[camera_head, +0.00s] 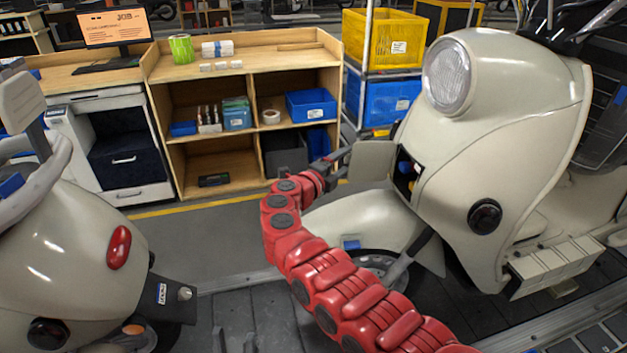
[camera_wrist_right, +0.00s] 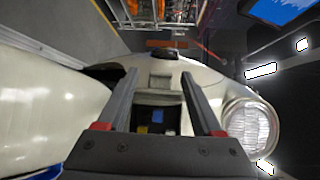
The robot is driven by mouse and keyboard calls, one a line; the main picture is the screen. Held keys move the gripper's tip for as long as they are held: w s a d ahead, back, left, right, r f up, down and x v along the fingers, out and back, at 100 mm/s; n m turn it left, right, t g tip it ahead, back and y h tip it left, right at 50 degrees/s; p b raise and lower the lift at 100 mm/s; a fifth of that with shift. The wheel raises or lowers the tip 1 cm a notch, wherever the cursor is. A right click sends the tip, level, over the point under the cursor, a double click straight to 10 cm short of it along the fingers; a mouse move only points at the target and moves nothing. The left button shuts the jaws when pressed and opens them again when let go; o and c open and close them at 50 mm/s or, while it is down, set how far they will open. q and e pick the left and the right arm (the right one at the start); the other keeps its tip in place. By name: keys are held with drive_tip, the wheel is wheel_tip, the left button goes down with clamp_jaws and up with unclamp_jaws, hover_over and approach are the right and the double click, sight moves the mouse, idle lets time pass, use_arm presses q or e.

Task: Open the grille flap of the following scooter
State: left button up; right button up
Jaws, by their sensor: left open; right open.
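The cream scooter (camera_head: 500,120) stands at the right of the head view, with its round headlamp at the top front. Its grille flap (camera_head: 373,162) is a pale panel standing out from the front, swung open. Behind it a dark opening (camera_head: 404,175) shows blue and yellow parts. My right gripper (camera_head: 342,162) is at the flap's free left side, its fingers apart and empty. In the right wrist view the two fingers (camera_wrist_right: 158,74) frame the dark opening (camera_wrist_right: 157,118). Whether they touch the flap cannot be told. My left gripper is not in view.
Another cream scooter (camera_head: 70,250) stands at the left. A wooden shelf unit (camera_head: 245,65) with bins is behind, beside yellow (camera_head: 383,38) and blue (camera_head: 380,98) crates. My red right arm crosses the slat conveyor floor (camera_head: 250,310). The floor before the shelf is clear.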

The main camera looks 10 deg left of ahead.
drive_tip(key=b+v, duration=0.1)
drive_tip(key=v, duration=1.3)
drive_tip(key=shift+b, duration=0.35)
